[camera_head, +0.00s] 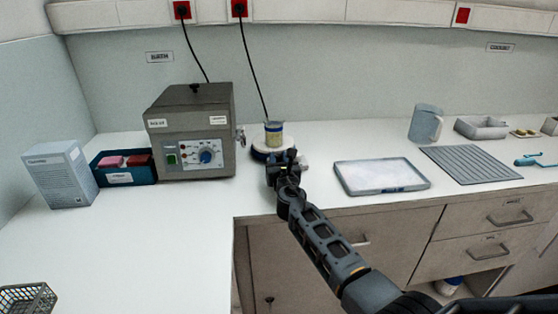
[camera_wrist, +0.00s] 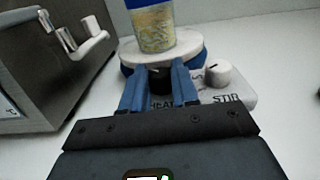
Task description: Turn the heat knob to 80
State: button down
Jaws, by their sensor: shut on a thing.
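The hotplate stirrer (camera_head: 258,153) stands on the bench right of the grey box. It has a round white plate with a blue rim and carries a jar (camera_head: 274,137). In the wrist view its base (camera_wrist: 238,101) bears the letters HEAT, partly covered, and STIR. The black heat knob (camera_wrist: 159,80) sits between the blue fingers of my gripper (camera_wrist: 159,88), which is shut on it. The white stir knob (camera_wrist: 217,73) is just right of the fingers. My gripper (camera_head: 282,170) hides the stirrer's front in the head view. I cannot read the knob's setting.
A grey box (camera_head: 191,105) with a tap and its own blue dial (camera_head: 206,157) stands close left; the tap (camera_wrist: 85,40) is near my gripper. A white tray (camera_head: 383,190) lies to the right. The bench front left is mostly clear.

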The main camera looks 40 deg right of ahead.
jog(key=shift+w+a+f+m+g+h+b, duration=0.15)
jog(key=shift+m+g+h+b, duration=0.5)
jog(key=shift+m+g+h, duration=0.45)
jog(key=shift+w+a+f+m+g+h+b, duration=0.15)
jog(key=shift+m+g+h+b, duration=0.5)
jog(key=shift+m+g+h, duration=0.45)
jog(key=m+g+h+b, duration=0.1)
jog(key=g+b, duration=0.1)
jog(key=m+g+h+b, duration=0.1)
jog(key=g+b, duration=0.1)
jog(key=shift+w+a+m+h, duration=0.1)
jog(key=shift+m+h, duration=0.2)
jog(key=shift+m, duration=0.1)
jog(key=shift+w+r+m+g+h+b, duration=0.1)
jog(key=shift+m+g+h+b, duration=0.3)
jog(key=shift+m+g+b, duration=0.5)
jog(key=shift+r+g+b, duration=0.1)
jog(key=shift+g+b, duration=0.6)
jog(key=shift+g, duration=0.1)
jog(key=c, duration=0.9)
grip_release()
jog(key=shift+r, duration=0.1)
jog(key=shift+o, duration=0.2)
jog(key=shift+a, duration=0.5)
jog(key=a, duration=0.2)
jog(key=s+a, duration=0.1)
jog(key=a, duration=0.3)
jog(key=shift+s+a, duration=0.25)
jog(key=shift+s, duration=0.05)
